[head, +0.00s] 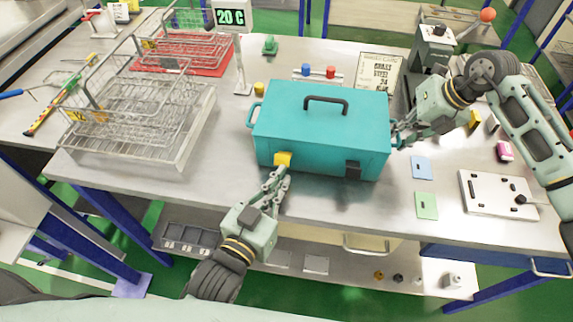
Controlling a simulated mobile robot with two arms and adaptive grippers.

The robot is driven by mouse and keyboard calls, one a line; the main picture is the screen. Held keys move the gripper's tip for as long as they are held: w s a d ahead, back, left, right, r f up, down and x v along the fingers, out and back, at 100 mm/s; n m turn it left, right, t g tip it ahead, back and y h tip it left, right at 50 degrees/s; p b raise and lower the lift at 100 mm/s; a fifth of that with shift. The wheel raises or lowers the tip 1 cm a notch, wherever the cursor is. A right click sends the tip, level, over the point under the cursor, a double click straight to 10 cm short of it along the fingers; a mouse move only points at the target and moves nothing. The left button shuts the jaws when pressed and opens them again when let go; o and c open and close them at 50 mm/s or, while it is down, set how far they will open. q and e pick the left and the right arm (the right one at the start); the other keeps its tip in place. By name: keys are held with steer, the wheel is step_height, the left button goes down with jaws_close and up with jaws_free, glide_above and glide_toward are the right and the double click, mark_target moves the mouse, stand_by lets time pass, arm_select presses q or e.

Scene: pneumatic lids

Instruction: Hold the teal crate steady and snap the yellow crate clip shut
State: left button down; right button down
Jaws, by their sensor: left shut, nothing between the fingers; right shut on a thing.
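The teal crate (318,133) stands on the metal table with its lid down and a black handle on top. The yellow clip (283,159) is on the left part of its front face. A black clip (352,169) is on the right part of that face. My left gripper (279,173) is shut and empty, its fingertips right at the yellow clip from below. I cannot tell whether the clip is fully shut. My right gripper (399,137) is shut on the crate's right side handle, which its fingers mostly hide. The left side handle (251,114) is free.
Wire baskets and a metal rack (150,128) stand to the left. A temperature display (231,18) stands behind. Blue and green cards (426,205) and a white plate (496,193) lie to the right. The table's front edge is close to the crate.

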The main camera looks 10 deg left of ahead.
arm_select(q)
steer(key=shift+r, duration=0.4)
stand_by(0.4)
steer(key=shift+w+r, duration=0.1)
steer(key=shift+w, duration=0.1)
stand_by(0.3)
stand_by(0.5)
steer(key=shift+s, duration=0.55)
steer(key=s, duration=0.3)
steer(key=shift+s+d, duration=0.1)
steer(key=shift+s, duration=0.3)
steer(key=shift+s, duration=0.1)
steer(key=v, duration=0.7)
steer(key=shift+s, duration=0.15)
